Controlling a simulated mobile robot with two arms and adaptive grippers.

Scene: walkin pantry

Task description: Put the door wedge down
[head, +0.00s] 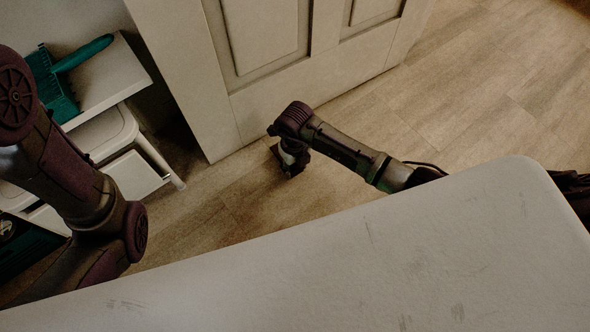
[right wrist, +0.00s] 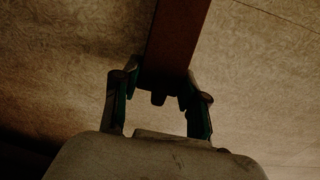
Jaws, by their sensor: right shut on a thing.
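The door wedge (right wrist: 176,45) shows in the right wrist view as a reddish-brown bar with straight sides, running up out of the picture from between my fingers. My right gripper (right wrist: 158,88) is shut on its near end. In the head view my right gripper (head: 290,165) points down low over the floor, close to the foot of the door; the wedge cannot be made out there. I cannot tell whether the wedge touches the floor. My left arm comes in from the left, and its gripper is out of view.
The panelled door (head: 222,122) stands just behind my right gripper. A white shelf unit (head: 112,72) with a teal dustpan and brush (head: 62,80) is at the left. Bare wood-look floor (head: 460,85) lies open to the right.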

